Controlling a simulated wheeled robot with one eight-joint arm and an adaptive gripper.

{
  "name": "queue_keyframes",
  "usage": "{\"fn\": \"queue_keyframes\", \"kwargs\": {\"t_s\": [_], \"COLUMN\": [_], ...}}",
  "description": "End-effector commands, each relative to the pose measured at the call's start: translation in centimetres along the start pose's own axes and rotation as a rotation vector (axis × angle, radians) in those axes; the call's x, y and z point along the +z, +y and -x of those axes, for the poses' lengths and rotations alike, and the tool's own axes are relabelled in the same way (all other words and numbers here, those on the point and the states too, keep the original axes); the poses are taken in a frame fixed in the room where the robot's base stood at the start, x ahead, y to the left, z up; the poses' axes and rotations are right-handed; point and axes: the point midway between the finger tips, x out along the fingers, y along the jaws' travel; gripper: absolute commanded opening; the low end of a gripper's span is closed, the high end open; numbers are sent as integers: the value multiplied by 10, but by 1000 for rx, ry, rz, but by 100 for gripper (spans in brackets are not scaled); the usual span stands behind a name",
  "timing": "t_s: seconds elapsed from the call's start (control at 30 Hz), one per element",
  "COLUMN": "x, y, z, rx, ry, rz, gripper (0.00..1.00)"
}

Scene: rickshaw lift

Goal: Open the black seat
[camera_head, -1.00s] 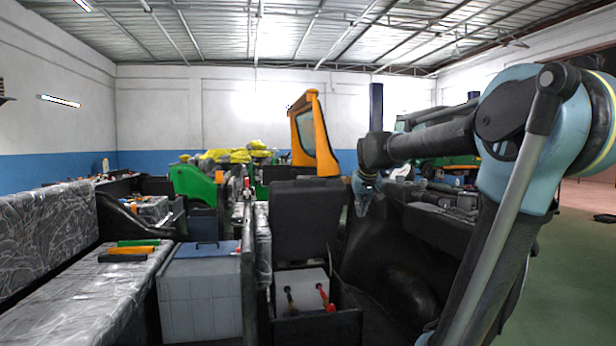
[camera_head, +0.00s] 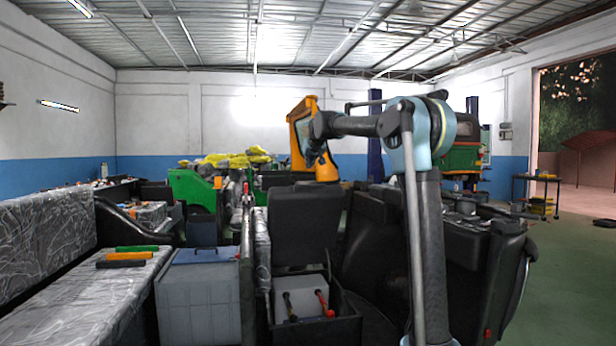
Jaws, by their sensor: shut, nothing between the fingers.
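The black seat (camera_head: 305,226) stands raised, nearly upright, in the middle of the view. Below it is an open black box (camera_head: 342,328) with a pale battery-like block (camera_head: 300,297) inside, bearing a black and a red terminal. My gripper (camera_head: 317,160) is small in the picture, pointing down above the seat's top edge, in front of the orange frame. It is shut and empty, and it looks apart from the seat. Its fingertips are hard to make out.
A grey bin with a blue lid (camera_head: 198,300) and a plastic-wrapped bench (camera_head: 85,300) with tools stand to the left. Black bodywork (camera_head: 470,265) lies right of my arm. An orange frame (camera_head: 325,168) rises behind the seat.

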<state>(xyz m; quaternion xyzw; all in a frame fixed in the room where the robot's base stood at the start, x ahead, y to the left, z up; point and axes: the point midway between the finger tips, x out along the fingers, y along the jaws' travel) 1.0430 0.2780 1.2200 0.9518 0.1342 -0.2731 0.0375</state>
Motion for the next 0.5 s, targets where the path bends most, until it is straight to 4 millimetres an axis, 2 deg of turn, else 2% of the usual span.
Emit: {"fn": "queue_keyframes", "kwargs": {"t_s": [0.5], "x": [0], "y": [1], "z": [-72], "rx": [1], "ry": [-1], "rz": [1], "gripper": [0]}}
